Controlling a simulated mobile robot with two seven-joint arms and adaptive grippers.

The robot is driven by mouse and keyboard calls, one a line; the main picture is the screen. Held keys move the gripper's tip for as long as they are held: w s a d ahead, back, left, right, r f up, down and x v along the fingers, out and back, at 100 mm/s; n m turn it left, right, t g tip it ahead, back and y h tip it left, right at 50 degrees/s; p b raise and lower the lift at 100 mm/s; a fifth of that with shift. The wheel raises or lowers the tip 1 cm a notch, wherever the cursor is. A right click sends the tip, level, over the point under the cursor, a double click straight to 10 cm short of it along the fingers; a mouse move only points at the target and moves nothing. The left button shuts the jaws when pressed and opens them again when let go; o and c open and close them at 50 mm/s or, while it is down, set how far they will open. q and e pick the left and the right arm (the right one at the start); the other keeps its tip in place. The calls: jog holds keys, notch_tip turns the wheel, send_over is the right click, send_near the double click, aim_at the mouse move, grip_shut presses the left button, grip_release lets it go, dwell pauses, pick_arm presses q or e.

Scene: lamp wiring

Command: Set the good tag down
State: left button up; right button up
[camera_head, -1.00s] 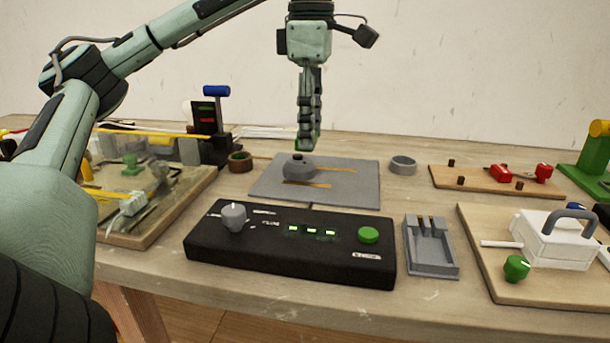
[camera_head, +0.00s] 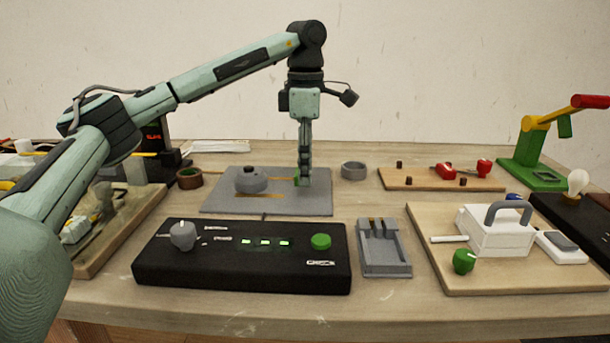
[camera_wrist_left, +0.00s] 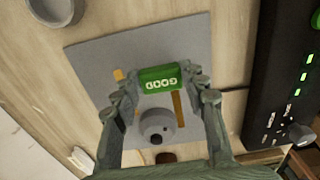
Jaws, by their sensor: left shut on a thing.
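The good tag (camera_wrist_left: 160,79) is a small green block with white "GOOD" lettering, seen in the left wrist view between my left fingers. My left gripper (camera_head: 304,183) is shut on it and points straight down at the right part of the grey mat (camera_head: 310,205). In the head view only a sliver of green shows beside the fingertips. The tag is low over the mat; I cannot tell whether it touches it. My right gripper is not in view.
A round grey knobbed piece (camera_head: 251,181) and thin orange strips lie on the mat, left of the gripper. A grey ring (camera_head: 353,171) is just right of the mat. A black control box (camera_head: 240,265) and a grey tray (camera_head: 385,258) stand in front.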

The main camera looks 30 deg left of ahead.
pick_arm(q)
notch_tip(320, 180, down, 2)
jog(key=shift+f, duration=0.25)
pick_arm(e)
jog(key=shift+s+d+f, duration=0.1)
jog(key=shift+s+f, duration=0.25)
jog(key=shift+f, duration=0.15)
pick_arm(q)
jog(key=shift+f, duration=0.1)
jog(key=o, duration=0.5)
jog(key=shift+c, duration=0.2)
jog(key=o, duration=0.4)
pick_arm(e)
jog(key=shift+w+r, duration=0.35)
